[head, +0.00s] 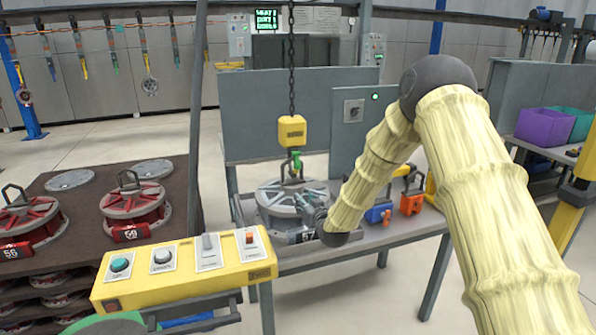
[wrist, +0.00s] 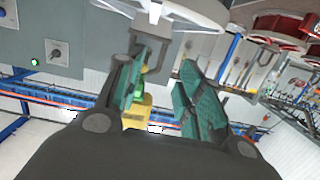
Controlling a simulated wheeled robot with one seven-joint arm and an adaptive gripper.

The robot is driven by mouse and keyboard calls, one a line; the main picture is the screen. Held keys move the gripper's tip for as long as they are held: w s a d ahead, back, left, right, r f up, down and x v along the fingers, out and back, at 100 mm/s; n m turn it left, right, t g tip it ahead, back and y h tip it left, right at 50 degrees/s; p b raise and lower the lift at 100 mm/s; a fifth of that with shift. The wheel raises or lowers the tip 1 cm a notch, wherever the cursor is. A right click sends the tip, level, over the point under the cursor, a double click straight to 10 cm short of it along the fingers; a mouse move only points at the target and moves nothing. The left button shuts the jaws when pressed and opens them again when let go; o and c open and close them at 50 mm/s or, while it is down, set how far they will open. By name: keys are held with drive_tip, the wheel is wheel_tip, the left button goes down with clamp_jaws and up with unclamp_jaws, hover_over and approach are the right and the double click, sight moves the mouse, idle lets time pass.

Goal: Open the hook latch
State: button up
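A yellow hook block (head: 292,131) hangs from a dark chain above the bench. Below it is a green latch part (head: 296,160) with the dark hook, over the handle of a grey round-lidded container. The container (head: 268,190) stands on the bench with a label reading 57. My gripper (head: 312,210) is in front of the container, low and to the right of the hook. In the wrist view, which is upside down, my gripper (wrist: 165,65) is open and its teal pads are apart. The yellow block (wrist: 135,117) and green part (wrist: 138,97) show partly behind the left finger. Whether the latch is open is too small to tell.
A yellow control box (head: 185,268) with buttons and switches stands at front left. Red lidded containers (head: 135,203) sit on a dark rack at left. Blue (head: 378,213) and orange (head: 411,203) items are on the bench right of my forearm. A grey post (head: 196,110) rises left of the bench.

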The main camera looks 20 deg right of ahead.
drive_tip(key=t, duration=0.2)
approach(299, 167)
drive_tip(key=w, duration=0.1)
drive_tip(key=w+p, duration=0.1)
drive_tip(key=w, duration=0.4)
drive_tip(key=w+p, duration=0.1)
drive_tip(key=w, duration=0.4)
drive_tip(key=shift+w+a+r+p, duration=0.15)
drive_tip(key=shift+a+r+p, duration=0.05)
drive_tip(key=shift+p, duration=0.2)
clamp_jaws()
